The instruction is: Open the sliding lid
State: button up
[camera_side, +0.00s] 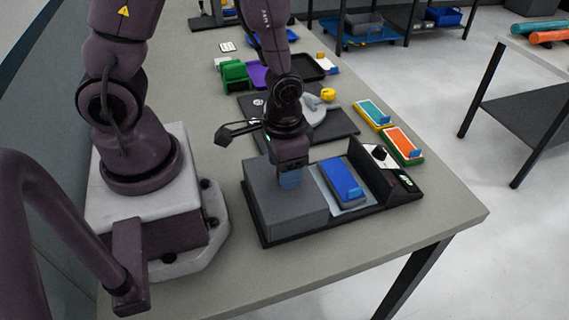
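A black station (345,222) sits near the table's front edge. A large grey box-shaped cover (284,204) stands on its left part and looks like the sliding lid. To its right, a blue block (343,178) with a small blue tab lies on a light plate (358,204).
A black panel with a knob (379,152) rises at the station's right. Orange (402,143) and teal (374,111) blocks on coloured bases lie behind it. A dark plate with a round grey disc (312,109) and a green object (234,75) are farther back. The front right table corner is clear.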

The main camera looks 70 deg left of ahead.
notch_tip(320, 180, up, 13)
dwell(0.7)
jog(key=s+a+r+t, duration=0.1)
jog(key=r+t, duration=0.1)
jog(key=r, duration=0.4)
jog(key=s+a+r+t, duration=0.1)
jog(key=s+r+t, duration=0.1)
jog(key=r, duration=0.4)
jog(key=shift+s+a+r+t, duration=0.25)
jog(key=shift+s+r+t, duration=0.05)
jog(key=shift+t, duration=0.5)
dwell(1.0)
